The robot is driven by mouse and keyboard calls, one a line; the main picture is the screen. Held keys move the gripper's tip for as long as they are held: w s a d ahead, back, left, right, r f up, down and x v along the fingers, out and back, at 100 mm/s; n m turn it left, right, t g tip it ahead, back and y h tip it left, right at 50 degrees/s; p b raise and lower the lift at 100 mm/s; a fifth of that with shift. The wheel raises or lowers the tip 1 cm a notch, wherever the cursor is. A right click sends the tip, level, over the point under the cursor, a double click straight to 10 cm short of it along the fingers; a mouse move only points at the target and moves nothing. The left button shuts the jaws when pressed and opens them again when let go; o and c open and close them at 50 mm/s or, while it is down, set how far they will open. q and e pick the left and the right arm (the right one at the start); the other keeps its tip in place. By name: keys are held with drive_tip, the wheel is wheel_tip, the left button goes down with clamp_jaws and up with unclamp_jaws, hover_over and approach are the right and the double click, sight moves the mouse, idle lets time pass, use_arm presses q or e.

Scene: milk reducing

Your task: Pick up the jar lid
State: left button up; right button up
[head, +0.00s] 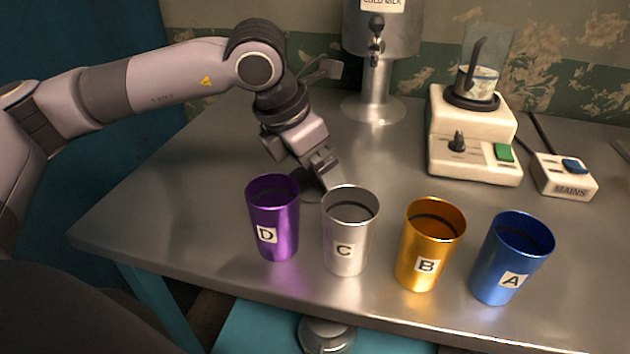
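My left gripper (327,174) reaches down to the table just behind the purple cup D and the silver cup C. Its fingertips are partly hidden, and I cannot tell whether they are open or shut. A dark, flat, round shape (309,184) lies at the fingertips, partly covered by the gripper and the cup rims. It may be the jar lid, but I cannot tell for sure or see whether it is gripped. The blender's clear jar (487,62) stands on its cream base at the back right. My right gripper is not in view.
Purple cup D (275,222), silver cup C (347,235), gold cup B (428,250) and blue cup A (508,262) stand along the front edge. Behind are a milk dispenser (381,30), the blender base (470,135) and a mains box (564,178). The table's left side (165,205) is clear.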

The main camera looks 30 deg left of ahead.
use_arm(q)
drive_tip(key=shift+c, duration=0.3)
drive_tip(key=c, duration=0.6)
drive_tip(key=shift+r, duration=0.15)
